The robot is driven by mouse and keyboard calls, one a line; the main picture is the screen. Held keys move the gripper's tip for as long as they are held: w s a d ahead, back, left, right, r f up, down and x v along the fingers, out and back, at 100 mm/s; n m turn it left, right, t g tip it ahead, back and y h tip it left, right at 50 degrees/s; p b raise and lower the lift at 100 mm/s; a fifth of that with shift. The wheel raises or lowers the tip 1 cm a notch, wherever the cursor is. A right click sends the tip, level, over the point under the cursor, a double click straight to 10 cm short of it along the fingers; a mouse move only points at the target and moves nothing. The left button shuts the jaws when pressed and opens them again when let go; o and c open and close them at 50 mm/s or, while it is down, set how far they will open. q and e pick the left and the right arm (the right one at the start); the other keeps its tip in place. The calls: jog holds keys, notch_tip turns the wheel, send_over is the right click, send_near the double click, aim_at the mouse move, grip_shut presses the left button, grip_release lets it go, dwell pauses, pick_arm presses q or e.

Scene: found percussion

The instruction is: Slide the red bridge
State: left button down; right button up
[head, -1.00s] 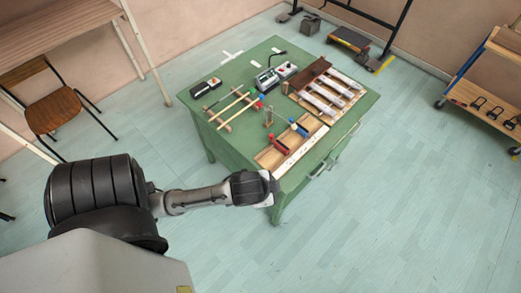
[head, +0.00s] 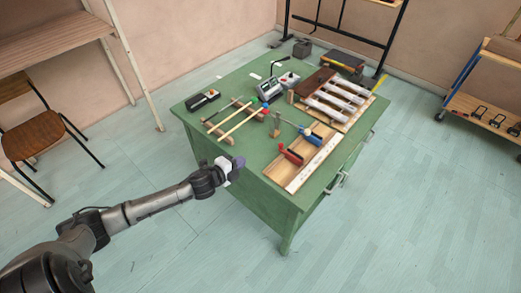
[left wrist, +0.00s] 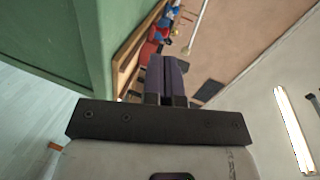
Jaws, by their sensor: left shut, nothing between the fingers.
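The red bridge (head: 291,154) stands on a shallow wooden tray-like board (head: 279,169) at the near right of the green table. A blue bridge (head: 311,137) stands farther along the same board. A white strip (head: 314,164) runs along the board's right side. My left gripper (head: 237,163) is shut and empty beside the table's near left edge, left of the red bridge and apart from it. In the left wrist view, the shut fingers (left wrist: 167,78) point towards the board, with the red bridge (left wrist: 148,50) partly hidden beyond them. My right gripper is not in view.
The green table (head: 240,150) also carries sticks on wooden rests (head: 238,122), a black box (head: 203,100), a grey device (head: 270,88) and white bars on a frame (head: 333,105). A small upright post (head: 276,124) stands left of the board. Bare tabletop lies between gripper and board.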

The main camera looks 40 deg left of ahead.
pick_arm(q)
jog(key=d+r+m+h, duration=0.1)
jog(key=d+m+h, duration=0.1)
jog(key=b, duration=0.3)
send_near(290, 154)
jog(key=shift+m+t, duration=0.3)
jog(key=shift+m, duration=0.1)
jog(key=w+a, duration=0.2)
jog(key=w+a+f, duration=0.1)
jog(key=w+a, duration=0.1)
jog(key=shift+w+a, duration=0.25)
jog(key=shift+a, duration=0.05)
jog(key=shift+x, duration=1.2)
jog(key=shift+r, duration=0.1)
